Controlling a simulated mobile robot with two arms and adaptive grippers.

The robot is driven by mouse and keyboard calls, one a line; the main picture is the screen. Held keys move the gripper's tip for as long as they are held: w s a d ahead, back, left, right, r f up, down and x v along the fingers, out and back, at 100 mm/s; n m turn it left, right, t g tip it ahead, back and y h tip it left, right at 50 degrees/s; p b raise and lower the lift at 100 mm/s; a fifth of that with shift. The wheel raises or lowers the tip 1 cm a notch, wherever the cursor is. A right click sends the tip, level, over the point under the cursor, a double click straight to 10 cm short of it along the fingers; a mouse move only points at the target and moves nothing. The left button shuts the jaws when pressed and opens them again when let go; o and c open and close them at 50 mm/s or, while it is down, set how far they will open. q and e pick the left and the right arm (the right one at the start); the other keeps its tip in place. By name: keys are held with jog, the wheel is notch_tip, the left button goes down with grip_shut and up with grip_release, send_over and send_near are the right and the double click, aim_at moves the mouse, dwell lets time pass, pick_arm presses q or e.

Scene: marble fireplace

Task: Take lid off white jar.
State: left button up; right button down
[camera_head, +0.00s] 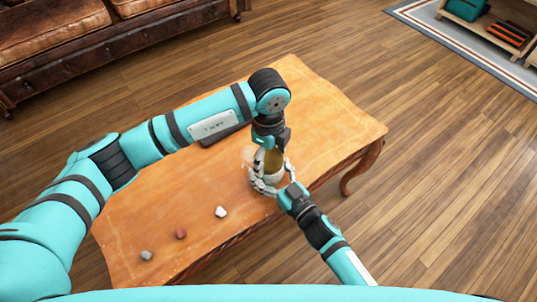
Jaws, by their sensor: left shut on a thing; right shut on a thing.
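The white jar (273,179) stands on the wooden table near its right part, mostly hidden by my grippers. A brownish-gold part (274,160) shows above its white body and looks like the lid. My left gripper (268,155) reaches down from above and is shut on this lid. My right gripper (271,183) comes in from the lower right and is shut around the white jar body. Whether any gap exists between lid and jar cannot be told.
Three small stones, a white one (221,212), a reddish one (181,234) and a grey one (146,255), lie along the front of the table (330,120). A dark flat object (222,136) lies behind my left arm. A pale, glassy item (248,156) stands left of the jar.

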aim_at(268, 158)
pick_arm(q)
jog(key=shift+r, duration=0.15)
jog(key=shift+r, duration=1)
jog(key=shift+r, duration=2)
pick_arm(e)
grip_release()
